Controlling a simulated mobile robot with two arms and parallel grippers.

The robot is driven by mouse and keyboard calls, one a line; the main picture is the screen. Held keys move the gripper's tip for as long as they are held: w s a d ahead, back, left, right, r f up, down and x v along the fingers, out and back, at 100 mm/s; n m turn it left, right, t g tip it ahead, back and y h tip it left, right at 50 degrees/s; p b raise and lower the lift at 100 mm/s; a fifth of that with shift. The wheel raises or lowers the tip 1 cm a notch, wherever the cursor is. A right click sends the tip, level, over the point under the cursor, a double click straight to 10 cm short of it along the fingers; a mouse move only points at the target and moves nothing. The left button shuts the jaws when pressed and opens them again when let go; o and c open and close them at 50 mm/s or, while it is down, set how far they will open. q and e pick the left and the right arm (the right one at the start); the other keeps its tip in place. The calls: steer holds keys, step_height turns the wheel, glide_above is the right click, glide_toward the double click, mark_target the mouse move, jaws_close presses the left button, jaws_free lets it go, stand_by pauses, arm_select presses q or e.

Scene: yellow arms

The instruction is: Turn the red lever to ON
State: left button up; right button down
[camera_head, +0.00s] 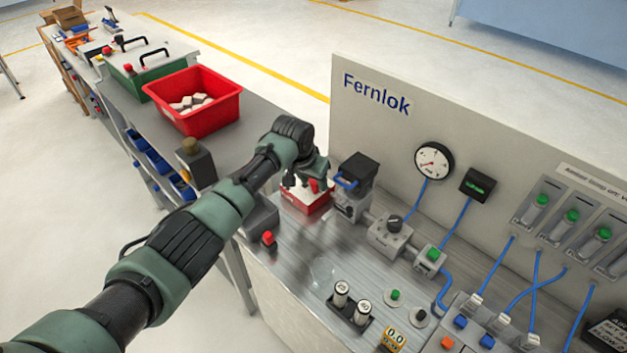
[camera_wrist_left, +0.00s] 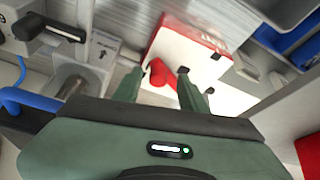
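The red lever (camera_wrist_left: 163,74) shows in the left wrist view, between the two finger tips of my left gripper (camera_wrist_left: 165,70). It belongs to a white box with red sides (camera_wrist_left: 192,48) on the metal bench; the lettering on it is too small to read. In the head view the box (camera_head: 305,203) sits below my left gripper (camera_head: 307,183), which partly covers it and the lever. The fingers are apart, with no clear contact on the lever. The lever's exact position relative to an ON mark cannot be told. My right gripper is not in view.
A black-topped device with a blue handle (camera_head: 354,180) stands close to the box's right. A red emergency button (camera_head: 268,239) is at the bench's left edge. A red bin with blocks (camera_head: 193,101) stands behind left. The Fernlok panel (camera_head: 480,130) rises at the back.

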arm_select(q)
steer(key=shift+r, duration=0.1)
steer(key=v, duration=0.7)
steer(key=shift+r+b, duration=0.3)
steer(key=shift+b, duration=0.15)
steer(key=shift+s+a, duration=0.1)
